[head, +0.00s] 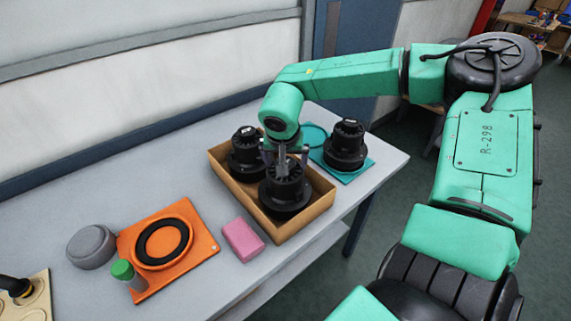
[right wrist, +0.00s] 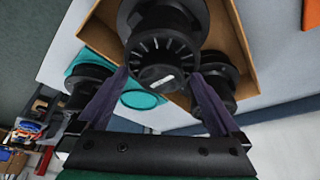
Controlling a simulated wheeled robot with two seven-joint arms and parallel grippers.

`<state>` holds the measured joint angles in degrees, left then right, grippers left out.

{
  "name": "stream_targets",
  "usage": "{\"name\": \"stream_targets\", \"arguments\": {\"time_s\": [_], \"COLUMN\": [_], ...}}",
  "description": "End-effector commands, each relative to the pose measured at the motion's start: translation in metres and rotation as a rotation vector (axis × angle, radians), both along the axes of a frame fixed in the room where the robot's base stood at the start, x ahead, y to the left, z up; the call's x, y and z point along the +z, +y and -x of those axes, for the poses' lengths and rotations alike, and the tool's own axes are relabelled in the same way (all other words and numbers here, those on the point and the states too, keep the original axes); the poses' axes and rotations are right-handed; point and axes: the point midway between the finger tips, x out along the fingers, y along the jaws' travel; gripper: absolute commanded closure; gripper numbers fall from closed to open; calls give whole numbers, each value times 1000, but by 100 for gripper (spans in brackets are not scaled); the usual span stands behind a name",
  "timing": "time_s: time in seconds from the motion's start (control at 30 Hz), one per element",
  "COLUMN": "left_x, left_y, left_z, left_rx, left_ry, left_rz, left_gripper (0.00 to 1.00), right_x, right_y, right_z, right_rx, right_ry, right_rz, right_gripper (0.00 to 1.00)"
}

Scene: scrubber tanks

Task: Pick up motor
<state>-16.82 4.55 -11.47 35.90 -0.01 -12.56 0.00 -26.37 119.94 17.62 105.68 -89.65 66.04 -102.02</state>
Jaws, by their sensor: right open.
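A black motor (head: 287,190) with a finned top stands upright in the front of a cardboard box (head: 321,208). A second black motor (head: 246,152) stands at the back of the box. A third motor (head: 346,144) stands on a teal plate (head: 360,172) right of the box. My right gripper (head: 285,157) is open, pointing down over the front motor. In the right wrist view its two fingers (right wrist: 160,80) lie either side of that motor's finned top (right wrist: 166,55); I cannot tell whether they touch it. My left gripper is out of view.
A pink block (head: 243,240) lies just left of the box. Further left are an orange plate (head: 202,243) with a black ring, a green-capped bottle (head: 123,270), a grey round part (head: 91,246) and a beige tray (head: 38,300). A wall runs behind the table.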

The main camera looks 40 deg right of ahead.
Motion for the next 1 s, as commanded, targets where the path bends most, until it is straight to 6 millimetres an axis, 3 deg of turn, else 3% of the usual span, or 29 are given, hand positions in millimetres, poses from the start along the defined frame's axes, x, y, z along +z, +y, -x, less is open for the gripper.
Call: {"name": "stream_targets", "arguments": {"time_s": [0.1, 0.3, 0.37, 0.73, 1.0], "left_x": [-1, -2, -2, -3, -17], "left_y": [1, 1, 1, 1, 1], "left_z": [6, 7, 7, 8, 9], "left_rx": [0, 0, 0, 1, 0], "left_ry": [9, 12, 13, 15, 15], "left_rz": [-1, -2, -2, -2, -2], "left_gripper": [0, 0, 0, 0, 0], "right_x": [0, 0, 0, 8, 60], "right_y": [0, 0, 0, 0, 0], "right_z": [0, 0, 0, -2, -2], "right_rx": [0, 0, 0, 0, -1], "right_ry": [0, 0, 0, -7, -12], "right_rz": [0, 0, 0, 1, 2], "right_gripper": [4, 80, 100, 100, 100]}}
